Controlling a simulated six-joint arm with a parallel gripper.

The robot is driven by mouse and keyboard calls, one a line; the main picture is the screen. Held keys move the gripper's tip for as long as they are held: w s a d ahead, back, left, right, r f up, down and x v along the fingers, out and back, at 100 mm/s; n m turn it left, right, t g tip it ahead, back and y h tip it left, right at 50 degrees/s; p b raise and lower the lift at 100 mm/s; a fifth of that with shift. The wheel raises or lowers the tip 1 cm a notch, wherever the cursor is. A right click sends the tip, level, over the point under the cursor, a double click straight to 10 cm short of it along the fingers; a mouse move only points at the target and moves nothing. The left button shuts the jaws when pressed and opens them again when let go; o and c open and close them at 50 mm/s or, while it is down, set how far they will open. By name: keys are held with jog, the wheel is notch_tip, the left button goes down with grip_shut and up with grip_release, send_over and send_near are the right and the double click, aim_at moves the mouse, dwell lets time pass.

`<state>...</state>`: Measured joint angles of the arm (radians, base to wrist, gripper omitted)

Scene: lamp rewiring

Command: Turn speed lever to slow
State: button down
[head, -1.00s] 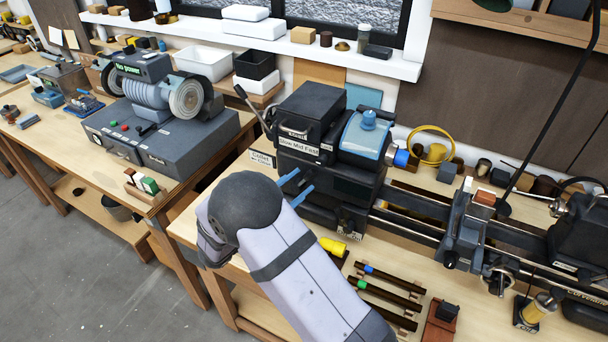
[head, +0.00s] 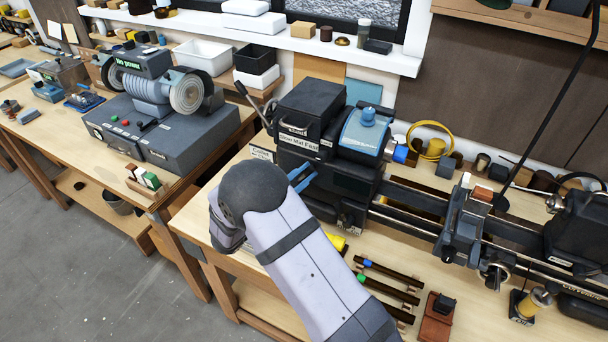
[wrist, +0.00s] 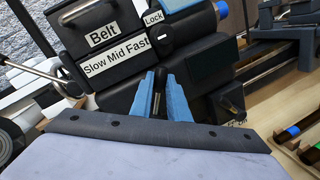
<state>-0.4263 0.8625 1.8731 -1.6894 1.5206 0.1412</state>
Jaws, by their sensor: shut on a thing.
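The lathe headstock (head: 345,185) is a dark box on the bench, with a "Slow Mid Fast" label (wrist: 116,56) on its front. In the wrist view a short dark lever (wrist: 158,92) stands below the right part of that label. My gripper (wrist: 160,80) has its two blue fingers shut on this lever, one on each side. In the head view my gripper (head: 303,177) is at the lower front of the headstock, and my arm hides the lever. Which speed the lever marks cannot be told.
A "Belt" label (wrist: 103,34) and a "Lock" knob (wrist: 163,36) sit just above the fingers. A long handle (head: 254,105) rises at the headstock's left. Dark rods (head: 388,287) lie on the bench to the right of my arm. A grinder (head: 150,95) stands on the left bench.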

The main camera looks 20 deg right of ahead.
jog(key=shift+a, duration=0.1)
jog(key=w+a+n, duration=0.1)
jog(key=n, duration=0.1)
jog(key=w+a+n+t+b, duration=0.1)
jog(key=n, duration=0.1)
jog(key=w+a+n+h+b, duration=0.1)
jog(key=n, duration=0.2)
jog(key=shift+r, duration=0.35)
jog(key=n, duration=0.1)
jog(key=w+a+n+t, duration=0.1)
jog(key=n, duration=0.2)
jog(key=shift+w+a+f+b, duration=0.2)
jog(key=shift+w+f+b, duration=0.05)
jog(key=shift+w+b, duration=0.1)
jog(key=shift+w+a+f+n+t, duration=0.2)
jog(key=shift+a+n+t, duration=0.1)
jog(key=shift+n, duration=0.5)
jog(key=shift+w+a+f+n+t, duration=0.1)
jog(key=shift+w+a+n+t, duration=0.15)
jog(key=shift+n, duration=0.55)
jog(key=c, duration=1.7)
grip_release()
